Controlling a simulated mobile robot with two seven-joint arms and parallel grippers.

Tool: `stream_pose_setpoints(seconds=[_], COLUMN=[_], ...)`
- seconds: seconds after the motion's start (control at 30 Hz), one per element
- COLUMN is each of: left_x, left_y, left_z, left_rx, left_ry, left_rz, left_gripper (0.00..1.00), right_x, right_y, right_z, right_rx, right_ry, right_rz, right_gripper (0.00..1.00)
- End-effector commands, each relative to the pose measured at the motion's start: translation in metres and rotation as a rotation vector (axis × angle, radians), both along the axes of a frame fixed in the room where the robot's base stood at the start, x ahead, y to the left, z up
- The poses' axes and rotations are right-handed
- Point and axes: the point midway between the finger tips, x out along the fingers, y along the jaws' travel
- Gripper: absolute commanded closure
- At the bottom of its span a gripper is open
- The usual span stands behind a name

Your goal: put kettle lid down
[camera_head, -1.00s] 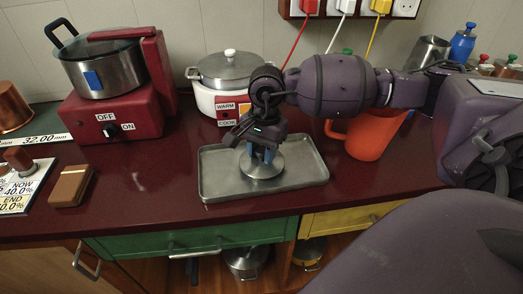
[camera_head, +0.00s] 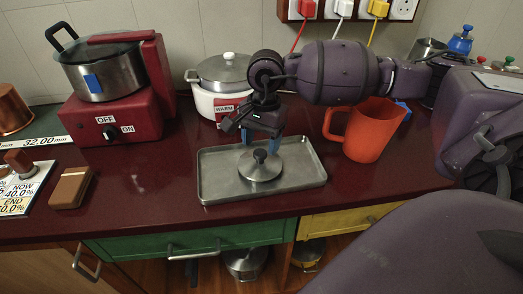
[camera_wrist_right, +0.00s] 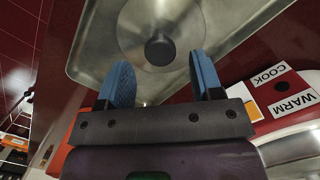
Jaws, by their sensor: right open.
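The kettle lid (camera_head: 259,171) is a round silver disc with a dark knob, lying flat on a grey metal tray (camera_head: 225,193). In the right wrist view the lid (camera_wrist_right: 185,25) rests on the tray (camera_wrist_right: 90,50), with its knob between and beyond the fingertips. My right gripper (camera_head: 262,142) is above the back side of the lid, clear of the knob. Its blue fingers (camera_wrist_right: 165,78) are spread apart with nothing between them. My left gripper is not in the head view.
A red cooker with a pot (camera_head: 103,75) stands left, and a white rice cooker (camera_head: 205,100) behind the tray. An orange jug (camera_head: 369,132) is right of the tray. A brown block (camera_head: 71,188) lies at left. Counter between block and tray is clear.

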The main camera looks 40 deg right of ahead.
Motion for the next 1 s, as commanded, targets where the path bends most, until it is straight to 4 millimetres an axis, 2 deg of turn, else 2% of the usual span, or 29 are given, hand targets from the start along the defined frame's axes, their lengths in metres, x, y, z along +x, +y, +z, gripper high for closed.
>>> stream_pose_setpoints(seconds=[0.03, 0.2, 0.4, 0.6, 1.0], left_x=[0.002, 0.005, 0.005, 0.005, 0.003], left_y=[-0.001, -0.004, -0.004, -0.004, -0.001], left_z=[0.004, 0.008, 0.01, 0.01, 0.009], left_rx=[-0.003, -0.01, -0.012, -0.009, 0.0], left_ry=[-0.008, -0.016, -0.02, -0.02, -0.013], left_rz=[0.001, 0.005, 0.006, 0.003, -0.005], left_gripper=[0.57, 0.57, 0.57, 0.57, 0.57], right_x=[0.001, 0.002, 0.003, 0.003, 0.003], right_y=[-0.001, -0.005, -0.008, -0.009, -0.009], right_z=[0.015, 0.046, 0.071, 0.081, 0.081], right_rx=[0.0, 0.0, -0.001, 0.0, 0.0], right_ry=[-0.008, -0.006, -0.003, 0.0, 0.0], right_rz=[0.0, 0.0, 0.0, 0.0, 0.0], right_gripper=[0.4, 0.4, 0.4, 0.4, 0.4])
